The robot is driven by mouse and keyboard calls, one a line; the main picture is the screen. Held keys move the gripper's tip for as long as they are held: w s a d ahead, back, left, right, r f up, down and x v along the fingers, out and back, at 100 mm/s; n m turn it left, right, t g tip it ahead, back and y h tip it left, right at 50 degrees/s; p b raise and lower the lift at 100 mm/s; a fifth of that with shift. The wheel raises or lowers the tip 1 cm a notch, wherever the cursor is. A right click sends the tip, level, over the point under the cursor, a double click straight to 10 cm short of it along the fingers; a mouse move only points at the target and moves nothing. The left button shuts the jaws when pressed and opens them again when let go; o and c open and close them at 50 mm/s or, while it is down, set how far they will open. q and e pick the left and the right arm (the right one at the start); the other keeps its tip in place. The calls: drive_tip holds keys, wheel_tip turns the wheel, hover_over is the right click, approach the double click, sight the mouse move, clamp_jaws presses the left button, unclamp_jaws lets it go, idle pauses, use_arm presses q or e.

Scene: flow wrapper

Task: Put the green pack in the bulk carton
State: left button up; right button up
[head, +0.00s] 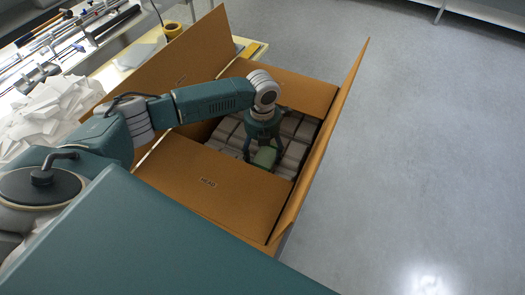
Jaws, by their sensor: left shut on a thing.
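The bulk carton (212,187) is a large brown box with its flaps folded open, in the middle of the head view. My left gripper (264,156) points down inside the carton's opening, shut on the green pack (265,157). My left arm reaches over the carton's left flap and hides part of the inside. My right gripper is not in view.
A heap of white wrappers or packs (50,112) lies at the left. The carton's tall right flap (325,130) stands up. Grey floor (430,150) on the right is clear.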

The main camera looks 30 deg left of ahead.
use_arm(q)
drive_tip(key=o, duration=0.9)
drive_tip(key=shift+c, duration=0.2)
drive_tip(key=shift+o, duration=0.9)
drive_tip(key=shift+r, duration=0.1)
drive_tip(key=shift+r+p, duration=3.7)
drive_tip(key=shift+r, duration=0.2)
